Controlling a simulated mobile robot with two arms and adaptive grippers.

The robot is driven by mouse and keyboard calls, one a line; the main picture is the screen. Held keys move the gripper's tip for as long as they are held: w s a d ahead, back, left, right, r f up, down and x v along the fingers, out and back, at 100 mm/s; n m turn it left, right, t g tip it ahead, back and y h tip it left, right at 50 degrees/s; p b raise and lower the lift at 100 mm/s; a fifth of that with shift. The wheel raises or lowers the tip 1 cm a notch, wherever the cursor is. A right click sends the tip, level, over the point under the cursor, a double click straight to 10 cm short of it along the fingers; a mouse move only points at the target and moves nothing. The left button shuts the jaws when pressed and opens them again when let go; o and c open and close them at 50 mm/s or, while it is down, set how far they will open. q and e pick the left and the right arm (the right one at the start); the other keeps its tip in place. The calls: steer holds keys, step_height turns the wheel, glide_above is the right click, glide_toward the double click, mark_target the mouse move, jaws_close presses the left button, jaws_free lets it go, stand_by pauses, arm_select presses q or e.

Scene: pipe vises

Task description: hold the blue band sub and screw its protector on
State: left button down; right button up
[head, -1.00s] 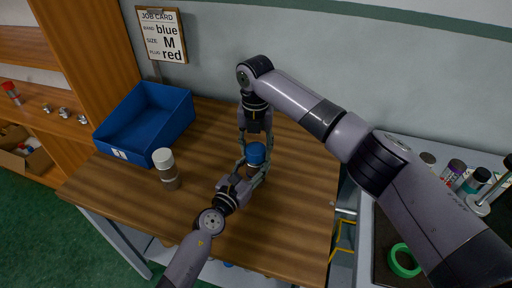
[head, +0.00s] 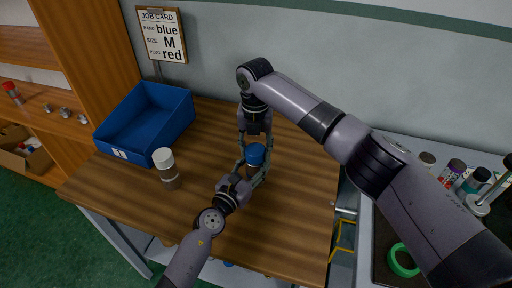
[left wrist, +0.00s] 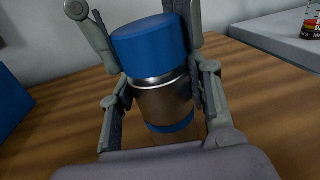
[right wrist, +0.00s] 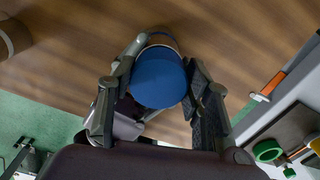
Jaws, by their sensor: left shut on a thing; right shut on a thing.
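The blue band sub (left wrist: 165,103) is a grey-brown metal cylinder with a blue band near its lower end, upright above the wooden table. My left gripper (left wrist: 165,95) is shut on its body from the near side. The blue protector (head: 255,154) is a cap on top of the sub; it also shows in the left wrist view (left wrist: 150,45) and from above in the right wrist view (right wrist: 158,80). My right gripper (right wrist: 160,85) is shut on the protector from above and behind. The thread between cap and sub is hidden.
A brown cylinder with a white cap (head: 165,167) stands left on the table (head: 215,130). A blue bin (head: 150,120) is behind it. A job card (head: 162,35) reads blue, M, red.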

steer(key=shift+s+f, duration=0.1)
steer(key=shift+f, duration=0.45)
steer(key=shift+c, duration=0.5)
steer(key=shift+d+f, duration=0.1)
steer(key=shift+r, duration=0.4)
steer(key=shift+r, duration=0.1)
steer(key=shift+r, duration=0.35)
